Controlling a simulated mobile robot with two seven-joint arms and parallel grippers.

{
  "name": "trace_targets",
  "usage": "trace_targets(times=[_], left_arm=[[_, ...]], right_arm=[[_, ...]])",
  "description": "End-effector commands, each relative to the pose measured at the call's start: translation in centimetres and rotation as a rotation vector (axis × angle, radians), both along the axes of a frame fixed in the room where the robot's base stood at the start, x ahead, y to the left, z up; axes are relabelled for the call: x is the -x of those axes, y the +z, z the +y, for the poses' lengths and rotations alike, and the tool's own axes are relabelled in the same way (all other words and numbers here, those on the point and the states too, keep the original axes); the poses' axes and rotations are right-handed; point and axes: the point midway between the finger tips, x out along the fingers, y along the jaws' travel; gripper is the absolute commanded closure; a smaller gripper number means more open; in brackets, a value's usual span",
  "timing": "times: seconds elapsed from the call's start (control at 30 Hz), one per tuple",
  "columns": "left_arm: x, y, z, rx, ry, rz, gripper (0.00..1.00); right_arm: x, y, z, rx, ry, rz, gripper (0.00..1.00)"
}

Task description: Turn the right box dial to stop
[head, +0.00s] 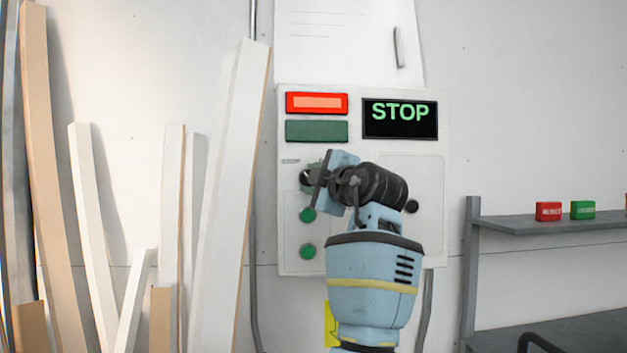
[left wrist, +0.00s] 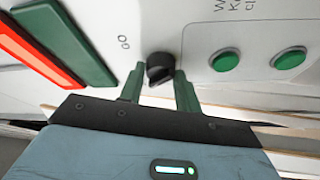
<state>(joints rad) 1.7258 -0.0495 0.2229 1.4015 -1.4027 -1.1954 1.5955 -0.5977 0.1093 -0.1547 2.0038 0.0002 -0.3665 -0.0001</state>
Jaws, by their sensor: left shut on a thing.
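The white control box (head: 432,160) hangs on the wall in the head view. Its red lamp (head: 316,103) is lit, its green lamp (head: 316,131) is dark, and its display (head: 400,118) reads STOP. My left gripper (head: 309,178) is at the left of the box and hides most of the dial in the head view. In the left wrist view the black dial (left wrist: 160,67) sits between the green fingertips of my left gripper (left wrist: 160,88), which is shut on it. A GO label shows beside the dial. My right gripper is not in view.
Two green buttons (head: 308,251) are below the dial. Long boards (head: 228,170) lean on the wall close at the left. A grey shelf (head: 550,227) at the right holds a red box (head: 548,211) and a green box (head: 582,210). Bare wall lies between box and shelf.

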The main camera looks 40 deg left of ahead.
Motion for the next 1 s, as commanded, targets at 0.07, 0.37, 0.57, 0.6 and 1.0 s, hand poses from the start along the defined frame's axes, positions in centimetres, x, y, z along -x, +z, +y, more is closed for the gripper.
trace_targets(times=[0.07,0.37,0.57,0.6,1.0], left_arm=[[0.01,-0.01,0.02,0.016,0.001,-0.015,0.9],[-0.01,-0.01,0.03,0.034,0.001,-0.04,0.9],[0.0,-0.02,0.03,0.034,0.001,-0.04,0.9],[0.0,-0.02,0.03,0.034,0.001,-0.04,0.9],[-0.01,0.01,0.02,0.032,0.001,-0.039,0.45]], right_arm=[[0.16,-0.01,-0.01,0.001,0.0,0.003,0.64],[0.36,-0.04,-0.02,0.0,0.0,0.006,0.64],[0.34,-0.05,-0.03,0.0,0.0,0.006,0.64],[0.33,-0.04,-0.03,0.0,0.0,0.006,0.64],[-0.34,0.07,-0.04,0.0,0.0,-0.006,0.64]])
